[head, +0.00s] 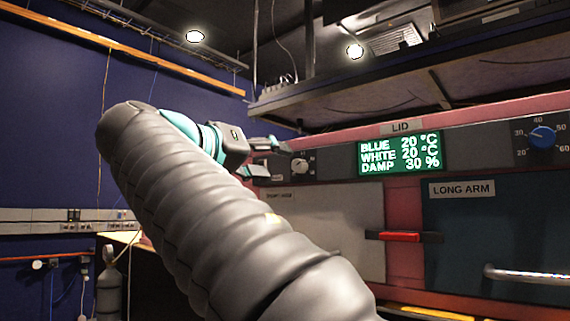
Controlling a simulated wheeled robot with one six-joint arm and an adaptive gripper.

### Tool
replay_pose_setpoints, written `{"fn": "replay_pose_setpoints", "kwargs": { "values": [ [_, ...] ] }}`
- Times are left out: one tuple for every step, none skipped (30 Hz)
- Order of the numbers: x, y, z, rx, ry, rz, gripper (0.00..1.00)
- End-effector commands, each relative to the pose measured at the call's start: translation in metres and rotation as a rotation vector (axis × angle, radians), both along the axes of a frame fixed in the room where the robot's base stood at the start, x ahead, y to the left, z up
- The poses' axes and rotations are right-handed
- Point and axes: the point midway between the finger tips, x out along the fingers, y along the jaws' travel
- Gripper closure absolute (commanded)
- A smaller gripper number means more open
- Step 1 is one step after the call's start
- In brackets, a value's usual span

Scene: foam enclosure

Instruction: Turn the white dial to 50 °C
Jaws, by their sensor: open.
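The white dial (299,166) is on the dark control strip, left of the display. It is small here, and I cannot read its setting. My gripper (276,158) is open, just left of the dial, with one finger higher and one lower, both pointing toward it. I cannot tell whether they touch it. The green display (400,154) reads BLUE 20 °C, WHITE 20 °C, DAMP 30 %.
A blue dial (542,137) with a numbered scale is at the far right of the strip. Below are a red handle (400,237), a LONG ARM panel (490,230) and a metal bar handle (528,274). A shelf (400,85) overhangs above. A gas cylinder (110,285) stands lower left.

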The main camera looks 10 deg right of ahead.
Motion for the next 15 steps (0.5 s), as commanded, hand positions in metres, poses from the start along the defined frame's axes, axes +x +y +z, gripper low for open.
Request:
{"fn": "replay_pose_setpoints", "kwargs": {
  "values": [
    [-0.005,0.009,0.0,0.0,0.0,0.004,0.46],
    [-0.008,0.013,0.0,-0.001,0.0,0.004,0.46],
    [-0.012,0.018,0.0,0.001,0.0,0.003,0.46],
    [-0.015,0.021,0.0,0.0,0.0,0.004,0.46],
    [-0.018,0.025,0.0,0.0,0.0,0.004,0.46],
    [-0.021,0.028,0.0,0.0,0.0,0.001,0.46],
    [-0.022,0.031,0.0,0.0,0.0,0.002,0.46],
    [-0.024,0.034,0.0,0.0,0.0,0.002,0.46],
    [-0.026,0.036,0.0,0.0,0.0,0.001,0.46],
    [-0.028,0.038,0.0,0.001,0.001,0.0,0.46],
    [-0.029,0.039,0.0,0.0,0.0,0.0,0.46],
    [-0.03,0.041,0.0,0.0,0.0,0.0,0.46],
    [-0.031,0.041,0.0,0.0,0.0,0.0,0.46],
    [-0.031,0.042,0.0,0.0,0.0,-0.001,0.46],
    [-0.032,0.042,0.0,0.0,0.0,-0.001,0.46]
  ]
}}
